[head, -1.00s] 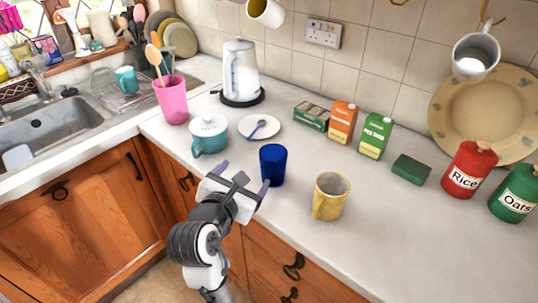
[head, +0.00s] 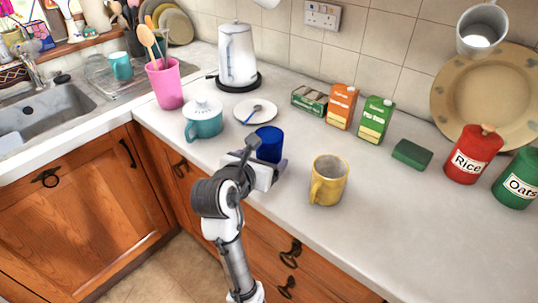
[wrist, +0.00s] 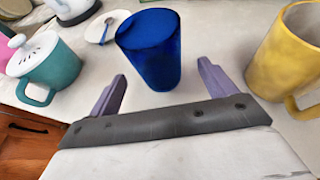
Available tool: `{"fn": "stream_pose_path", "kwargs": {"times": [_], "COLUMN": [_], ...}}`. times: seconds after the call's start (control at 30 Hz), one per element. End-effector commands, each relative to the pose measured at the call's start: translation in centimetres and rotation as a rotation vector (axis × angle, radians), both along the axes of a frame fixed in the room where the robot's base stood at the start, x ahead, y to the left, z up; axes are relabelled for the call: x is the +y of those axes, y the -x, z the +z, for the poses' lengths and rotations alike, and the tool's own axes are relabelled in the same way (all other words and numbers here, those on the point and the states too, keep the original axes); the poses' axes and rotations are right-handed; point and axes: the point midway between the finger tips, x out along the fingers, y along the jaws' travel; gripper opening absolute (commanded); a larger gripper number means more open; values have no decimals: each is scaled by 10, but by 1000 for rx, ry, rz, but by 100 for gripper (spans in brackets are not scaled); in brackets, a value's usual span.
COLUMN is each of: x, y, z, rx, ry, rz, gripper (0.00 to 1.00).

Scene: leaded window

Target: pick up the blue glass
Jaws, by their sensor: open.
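The blue glass (head: 268,144) stands upright on the white counter near its front edge. It also shows in the wrist view (wrist: 150,47), upright just beyond my fingers. My gripper (wrist: 160,85) is open and empty, with its two purple fingers apart and the glass ahead of the gap between them. In the head view my gripper (head: 266,165) is low at the counter's front, close in front of the glass, and my wrist partly hides the fingers and the glass's lower part. I cannot tell whether a fingertip touches the glass.
A yellow mug (head: 328,181) stands close to the right. A teal lidded pot (head: 203,121) stands to the left. A white saucer with a spoon (head: 254,111) lies behind. Cartons (head: 375,121) and a green block (head: 412,154) stand farther right.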

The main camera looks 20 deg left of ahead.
Motion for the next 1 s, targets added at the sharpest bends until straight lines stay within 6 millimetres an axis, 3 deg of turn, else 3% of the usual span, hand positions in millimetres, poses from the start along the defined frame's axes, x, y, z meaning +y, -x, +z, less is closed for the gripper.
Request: {"fn": "stream_pose_path", "kwargs": {"times": [0.17, 0.43, 0.73, 1.0], "x": [0, 1, 1, 1], "y": [-11, -47, -54, -53], "z": [-4, -17, -20, -20], "rx": [1, 1, -1, -1], "ry": [0, 1, -1, -1], "rz": [-1, 0, 1, 1], "gripper": [83, 83, 83, 51]}}
